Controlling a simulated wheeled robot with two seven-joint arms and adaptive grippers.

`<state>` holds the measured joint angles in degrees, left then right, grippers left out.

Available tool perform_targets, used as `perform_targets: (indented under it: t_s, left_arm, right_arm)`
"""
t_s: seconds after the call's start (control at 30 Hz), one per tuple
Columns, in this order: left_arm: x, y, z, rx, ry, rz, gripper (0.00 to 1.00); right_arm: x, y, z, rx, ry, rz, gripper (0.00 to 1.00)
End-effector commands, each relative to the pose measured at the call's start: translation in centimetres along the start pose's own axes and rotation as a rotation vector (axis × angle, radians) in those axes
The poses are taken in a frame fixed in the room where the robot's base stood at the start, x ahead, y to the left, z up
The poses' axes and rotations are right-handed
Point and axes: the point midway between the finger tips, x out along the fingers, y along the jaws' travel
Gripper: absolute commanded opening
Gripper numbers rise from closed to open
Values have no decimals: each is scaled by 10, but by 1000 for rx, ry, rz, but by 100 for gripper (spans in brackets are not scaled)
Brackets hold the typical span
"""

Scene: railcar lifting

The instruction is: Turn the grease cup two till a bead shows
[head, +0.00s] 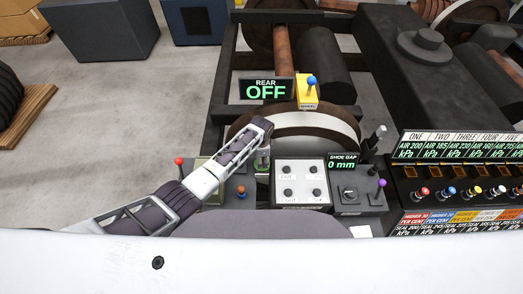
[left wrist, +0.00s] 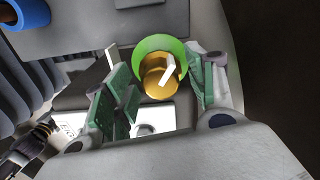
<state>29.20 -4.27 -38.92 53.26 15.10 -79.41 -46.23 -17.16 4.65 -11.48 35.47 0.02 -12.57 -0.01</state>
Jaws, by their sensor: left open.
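In the left wrist view a brass cylindrical cap (left wrist: 155,84) with a white pointer mark stands in a bright green ring (left wrist: 178,47); it appears to be a grease cup, but I cannot read which number. My left gripper (left wrist: 160,92) is open, its green-padded fingers on either side of the cap, with a gap visible on the right. I cannot tell whether the left finger touches it. No bead is visible. In the head view my left gripper (head: 262,160) points down beside the white panel and hides the cup. My right gripper is not in view.
A white panel (head: 300,167) with several dark knobs lies right of the gripper. A lever with a red ball (head: 179,160) and an orange knob (head: 241,192) stand left. A shoe gap display (head: 343,162) reads 0 mm; a rear display (head: 266,89) reads OFF.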

Motion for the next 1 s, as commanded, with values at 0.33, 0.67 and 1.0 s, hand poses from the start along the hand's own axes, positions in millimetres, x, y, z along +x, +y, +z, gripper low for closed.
perform_targets:
  t_s: [0.33, 0.67, 1.0]
  left_arm:
    - [-22, 0, 0, 0, 1, 0, 56]
    - [-58, 0, 0, 0, 1, -1, 56]
    - [-99, 0, 0, 0, 1, -1, 56]
  right_arm:
    - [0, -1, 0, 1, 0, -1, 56]
    - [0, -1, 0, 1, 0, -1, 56]
    - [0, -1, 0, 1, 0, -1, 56]
